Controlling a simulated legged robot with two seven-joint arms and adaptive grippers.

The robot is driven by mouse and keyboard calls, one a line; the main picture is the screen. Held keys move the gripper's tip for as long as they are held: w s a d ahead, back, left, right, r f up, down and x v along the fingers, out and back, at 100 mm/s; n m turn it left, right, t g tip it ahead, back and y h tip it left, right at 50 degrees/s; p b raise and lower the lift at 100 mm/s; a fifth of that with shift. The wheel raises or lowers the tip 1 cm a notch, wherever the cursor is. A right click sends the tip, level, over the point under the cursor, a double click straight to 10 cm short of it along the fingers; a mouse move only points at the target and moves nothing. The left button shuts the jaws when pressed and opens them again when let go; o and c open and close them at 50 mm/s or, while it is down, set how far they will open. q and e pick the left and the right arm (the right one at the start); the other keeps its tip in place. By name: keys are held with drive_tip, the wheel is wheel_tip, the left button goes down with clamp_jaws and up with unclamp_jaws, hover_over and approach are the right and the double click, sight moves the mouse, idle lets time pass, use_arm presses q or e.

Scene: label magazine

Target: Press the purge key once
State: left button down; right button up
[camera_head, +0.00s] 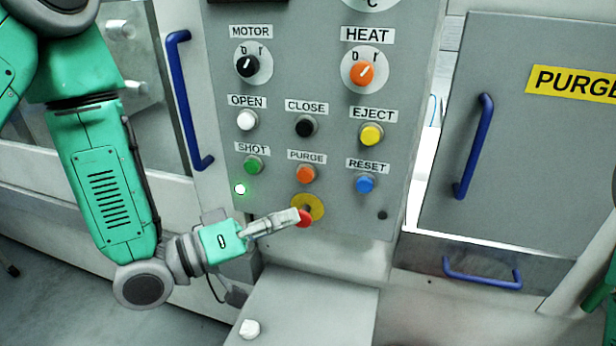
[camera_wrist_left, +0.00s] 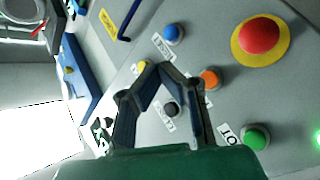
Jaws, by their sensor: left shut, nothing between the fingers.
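The orange purge key (camera_head: 306,174) sits under its PURGE label on the grey control panel (camera_head: 384,215). In the left wrist view the orange key (camera_wrist_left: 210,77) is just right of the gripper, and its label is partly hidden by a finger. My left gripper (camera_head: 299,216) is shut and empty. In the head view it lies below the purge key and overlaps the red mushroom button (camera_head: 305,220) on its yellow disc. The gripper's fingertips also show in the left wrist view (camera_wrist_left: 165,68). I cannot tell whether they touch the panel. My right gripper is out of view.
Near the purge key are the green shot key (camera_head: 254,165), blue reset key (camera_head: 365,183), black close key (camera_head: 306,126) and yellow eject key (camera_head: 371,135). A lit green lamp (camera_head: 240,189) is left of the red button. Blue handles (camera_head: 190,100) flank the panel.

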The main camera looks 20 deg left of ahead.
sight(296, 187)
use_arm(q)
drive_tip(key=shift+w, duration=4.15)
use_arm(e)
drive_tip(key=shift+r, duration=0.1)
use_arm(q)
drive_tip(key=shift+a+f, duration=0.1)
drive_tip(key=shift+a, duration=0.55)
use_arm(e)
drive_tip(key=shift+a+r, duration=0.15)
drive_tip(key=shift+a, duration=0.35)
use_arm(q)
drive_tip(key=shift+d, duration=0.1)
drive_tip(key=shift+d, duration=0.35)
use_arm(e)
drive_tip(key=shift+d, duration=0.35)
use_arm(q)
drive_tip(key=shift+a, duration=0.3)
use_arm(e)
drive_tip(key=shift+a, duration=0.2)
use_arm(q)
drive_tip(key=shift+w, duration=0.1)
